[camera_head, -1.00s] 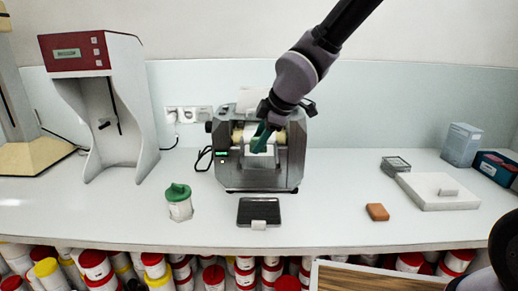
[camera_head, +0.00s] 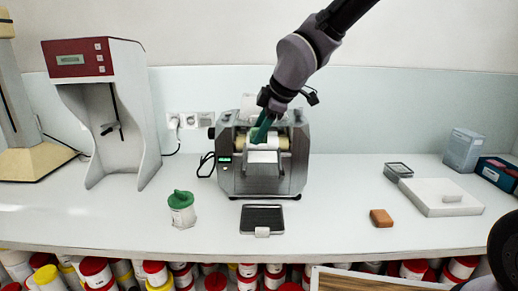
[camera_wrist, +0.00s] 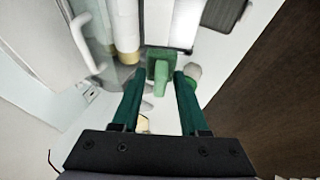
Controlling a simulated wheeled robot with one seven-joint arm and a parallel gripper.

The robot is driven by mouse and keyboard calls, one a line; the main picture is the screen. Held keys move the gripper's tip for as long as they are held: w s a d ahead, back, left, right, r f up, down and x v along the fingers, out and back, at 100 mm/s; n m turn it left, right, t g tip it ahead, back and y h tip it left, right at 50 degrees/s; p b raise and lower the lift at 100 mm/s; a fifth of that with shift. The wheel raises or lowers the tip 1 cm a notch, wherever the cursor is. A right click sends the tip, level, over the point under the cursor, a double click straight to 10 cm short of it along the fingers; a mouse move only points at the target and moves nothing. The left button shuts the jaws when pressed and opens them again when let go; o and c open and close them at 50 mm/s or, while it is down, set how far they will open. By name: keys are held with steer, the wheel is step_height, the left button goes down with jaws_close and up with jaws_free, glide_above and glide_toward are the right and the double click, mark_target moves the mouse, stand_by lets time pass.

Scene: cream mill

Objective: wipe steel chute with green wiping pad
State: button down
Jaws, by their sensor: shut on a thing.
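The green wiping pad (camera_wrist: 160,72) is between the tips of my gripper (camera_wrist: 159,80) in the wrist view, and the jaws are shut on it. In the head view my gripper (camera_head: 262,130) reaches down over the mill's front from above. The steel chute (camera_head: 263,157) is the pale sloping plate at the front of the mill (camera_head: 262,180), below the cream rollers. The pad's end lies close to the chute's upper part; I cannot tell whether they touch. In the head view the dark green fingers largely hide the pad.
An orange block (camera_head: 381,218) and a white slab (camera_head: 440,197) lie to the right. A red-topped machine (camera_head: 100,110) stands at the left. Free bench lies right of the mill.

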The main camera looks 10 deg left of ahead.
steer(key=shift+w+a+r, duration=0.4)
steer(key=shift+a+r, duration=0.15)
steer(key=w+f, duration=0.1)
steer(key=f, duration=0.1)
steer(key=w+f, duration=0.1)
steer(key=f, duration=0.2)
steer(key=w+f, duration=0.1)
steer(key=f, duration=0.1)
steer(key=shift+a+f, duration=0.15)
steer(key=shift+a, duration=0.25)
steer(key=s, duration=0.1)
steer(key=s+f, duration=0.1)
steer(key=shift+s+d, duration=0.3)
steer(key=shift+s+d+f, duration=0.2)
steer(key=shift+s+f, duration=0.2)
steer(key=shift+s, duration=0.35)
steer(key=shift+w+f, duration=0.15)
steer(key=shift+f, duration=0.3)
steer(key=shift+w, duration=0.1)
